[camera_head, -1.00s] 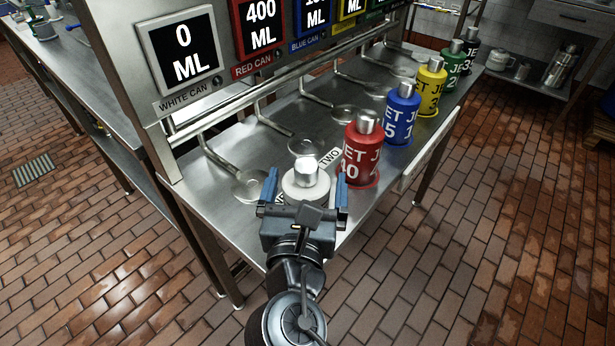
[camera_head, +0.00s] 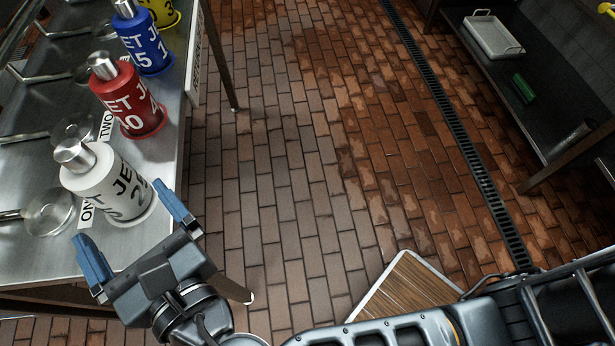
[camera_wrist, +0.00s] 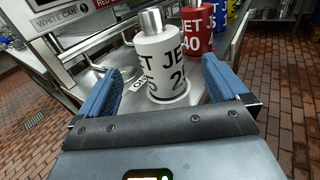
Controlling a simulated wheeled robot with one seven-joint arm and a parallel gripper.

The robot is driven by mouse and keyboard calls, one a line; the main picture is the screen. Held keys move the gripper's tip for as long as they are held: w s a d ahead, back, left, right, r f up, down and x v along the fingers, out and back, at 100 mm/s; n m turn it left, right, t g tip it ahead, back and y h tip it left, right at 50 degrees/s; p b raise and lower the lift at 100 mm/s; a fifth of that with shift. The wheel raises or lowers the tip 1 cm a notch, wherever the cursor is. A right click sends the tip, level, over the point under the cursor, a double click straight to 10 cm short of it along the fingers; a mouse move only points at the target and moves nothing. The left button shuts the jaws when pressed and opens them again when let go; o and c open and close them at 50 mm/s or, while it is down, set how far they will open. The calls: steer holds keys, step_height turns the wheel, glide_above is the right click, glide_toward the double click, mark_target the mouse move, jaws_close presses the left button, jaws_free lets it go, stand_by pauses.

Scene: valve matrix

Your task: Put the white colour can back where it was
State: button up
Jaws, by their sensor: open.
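The white colour can (camera_head: 106,184) stands upright at the near end of the row on the steel table, beside the red can (camera_head: 128,97). It has a silver cap and dark lettering. A label reading "ONE" (camera_head: 87,215) lies by its base. My gripper (camera_head: 133,222) is open and empty, with its blue fingers apart on the near side of the can. In the wrist view the white can (camera_wrist: 161,66) stands upright ahead, between and beyond the fingers (camera_wrist: 163,88), with a gap to both.
The red, blue (camera_head: 144,40) and yellow cans stand farther along the table edge. Shallow round dishes on arms, one (camera_head: 48,212) left of the white can, line the bench. A wooden-topped board (camera_head: 405,298) is on the floor right. A white tray (camera_head: 492,36) is on the right shelf.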

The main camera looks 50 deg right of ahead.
steer(key=s+d+f+m+g+y, duration=0.3)
steer(key=s+d+f+m+g, duration=0.1)
steer(key=s+d+f+m, duration=0.8)
steer(key=s+d+r+m, duration=0.3)
steer(key=s+m, duration=0.1)
steer(key=m, duration=0.3)
steer(key=s+d+r+m+h, duration=0.1)
steer(key=s+d+r+m, duration=0.2)
steer(key=m, duration=0.5)
steer(key=s+d+r+m+t, duration=0.1)
steer(key=s+d+r+m, duration=0.3)
steer(key=s+m, duration=0.3)
steer(key=shift+s+d+m+h, duration=0.15)
steer(key=shift+d+m+h, duration=0.25)
steer(key=shift+d, duration=0.3)
steer(key=shift+r+p, duration=1)
steer(key=shift+p, duration=0.05)
